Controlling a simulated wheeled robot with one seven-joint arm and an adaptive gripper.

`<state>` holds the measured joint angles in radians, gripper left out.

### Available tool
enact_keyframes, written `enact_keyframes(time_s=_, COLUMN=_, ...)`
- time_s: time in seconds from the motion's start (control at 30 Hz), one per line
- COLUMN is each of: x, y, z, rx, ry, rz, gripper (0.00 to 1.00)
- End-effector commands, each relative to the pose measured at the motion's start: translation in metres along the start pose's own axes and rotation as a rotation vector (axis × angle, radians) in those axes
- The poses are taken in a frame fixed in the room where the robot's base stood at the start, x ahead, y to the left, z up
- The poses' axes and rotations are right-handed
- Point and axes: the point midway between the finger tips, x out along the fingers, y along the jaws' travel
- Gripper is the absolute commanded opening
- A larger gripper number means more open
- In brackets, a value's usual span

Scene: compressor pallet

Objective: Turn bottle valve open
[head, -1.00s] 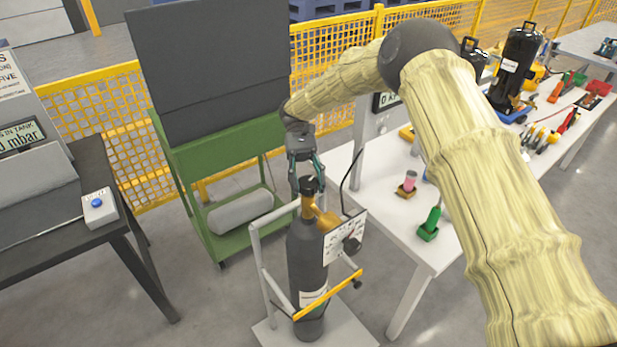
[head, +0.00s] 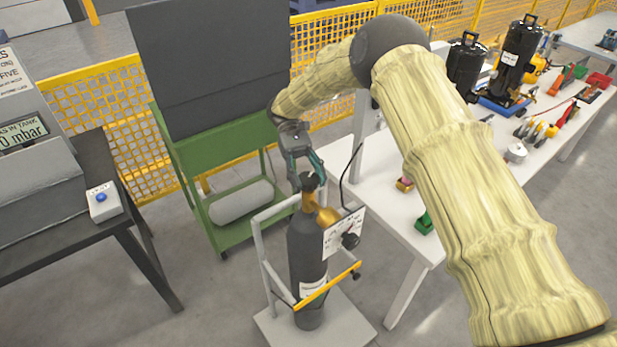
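A dark gas bottle (head: 308,250) stands upright in a light grey frame with a yellow bar (head: 328,291) across its front. A brass valve body (head: 322,213) sits at its neck, with a black valve knob (head: 310,182) on top. My gripper (head: 305,181) points down at the knob from above, its fingers around the knob's sides. I cannot tell whether the fingers touch the knob or how tightly they are closed. A white label plate (head: 344,233) with a black round fitting (head: 351,241) hangs beside the valve.
A white workbench (head: 383,225) with tools and black tanks (head: 517,55) stands to the right. A green cart (head: 215,165) with a dark panel stands behind. A dark table with a blue-button box (head: 103,202) is at left. Floor between is clear.

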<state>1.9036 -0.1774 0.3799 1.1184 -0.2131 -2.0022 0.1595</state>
Motion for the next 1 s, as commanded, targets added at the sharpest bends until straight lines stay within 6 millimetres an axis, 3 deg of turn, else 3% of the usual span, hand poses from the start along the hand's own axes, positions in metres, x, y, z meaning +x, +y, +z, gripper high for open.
enact_keyframes(time_s=0.07, x=0.0, y=0.0002, z=0.0, rx=0.0, ry=0.0, rz=0.0, gripper=0.69)
enact_keyframes(time_s=0.63, x=0.0007, y=-0.0001, z=-0.0015, rx=0.004, ry=-0.001, rz=-0.015, gripper=0.7)
enact_keyframes(time_s=1.0, x=0.0019, y=0.0011, z=-0.0043, rx=0.074, ry=-0.001, rz=-0.19, gripper=0.7)
